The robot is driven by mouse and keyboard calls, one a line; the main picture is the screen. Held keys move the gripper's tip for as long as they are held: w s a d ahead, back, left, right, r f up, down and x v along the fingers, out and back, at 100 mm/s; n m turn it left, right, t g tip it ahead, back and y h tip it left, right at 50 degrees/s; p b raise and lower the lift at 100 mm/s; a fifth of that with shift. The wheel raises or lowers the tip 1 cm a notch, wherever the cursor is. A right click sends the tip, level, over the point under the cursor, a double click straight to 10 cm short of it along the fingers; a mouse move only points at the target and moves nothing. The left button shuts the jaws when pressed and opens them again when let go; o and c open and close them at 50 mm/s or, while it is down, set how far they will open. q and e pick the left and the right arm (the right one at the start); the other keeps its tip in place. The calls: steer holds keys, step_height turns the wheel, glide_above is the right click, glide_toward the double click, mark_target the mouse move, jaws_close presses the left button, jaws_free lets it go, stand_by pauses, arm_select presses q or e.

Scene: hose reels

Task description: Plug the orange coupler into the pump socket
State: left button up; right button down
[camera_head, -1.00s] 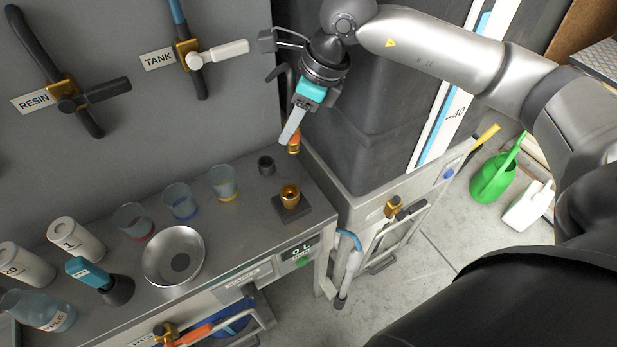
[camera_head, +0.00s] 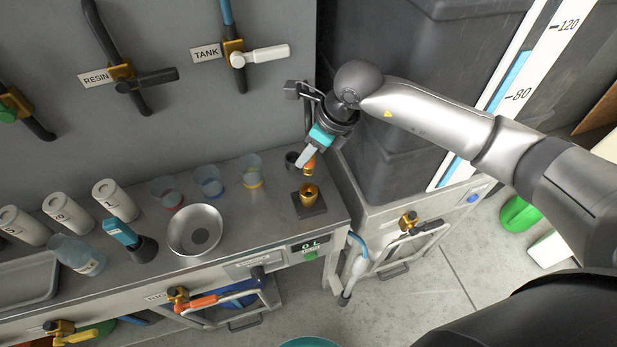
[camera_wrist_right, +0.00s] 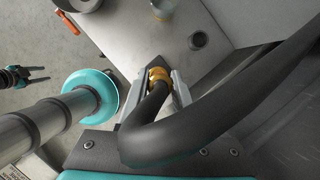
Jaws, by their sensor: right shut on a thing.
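My right gripper (camera_head: 307,158) is shut on the orange coupler (camera_head: 309,169), which points down above the bench. A brass socket (camera_head: 308,190) on a dark square base stands just below the coupler, apparently the pump socket. A small gap seems to show between them. In the right wrist view a thick dark hose (camera_wrist_right: 150,135) runs between the fingers and hides most of the coupler. Brass (camera_wrist_right: 158,75) shows past it, over the dark base (camera_wrist_right: 180,62). My left gripper (camera_wrist_right: 32,76) is small at the left of that view, with its fingers apart and empty.
A dark cup (camera_head: 294,160) stands close behind the socket. Glass cups (camera_head: 250,172), a steel bowl (camera_head: 194,231) and white canisters (camera_head: 110,197) stand to the left. The tank valve (camera_head: 237,57) is on the wall. A dark bin (camera_head: 385,120) stands right of the bench.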

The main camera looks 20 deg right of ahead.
mark_target(312, 174)
step_height(312, 174, down, 9)
steer(key=shift+f+b, duration=0.1)
steer(key=shift+b, duration=0.35)
steer(key=c, duration=0.6)
jaws_free()
steer(key=shift+f, duration=0.1)
steer(key=shift+d+r, duration=0.15)
steer(key=shift+r, duration=0.35)
steer(key=p+v, duration=0.1)
steer(key=v, duration=1)
steer(key=shift+s, duration=0.2)
steer(key=shift+r, duration=0.1)
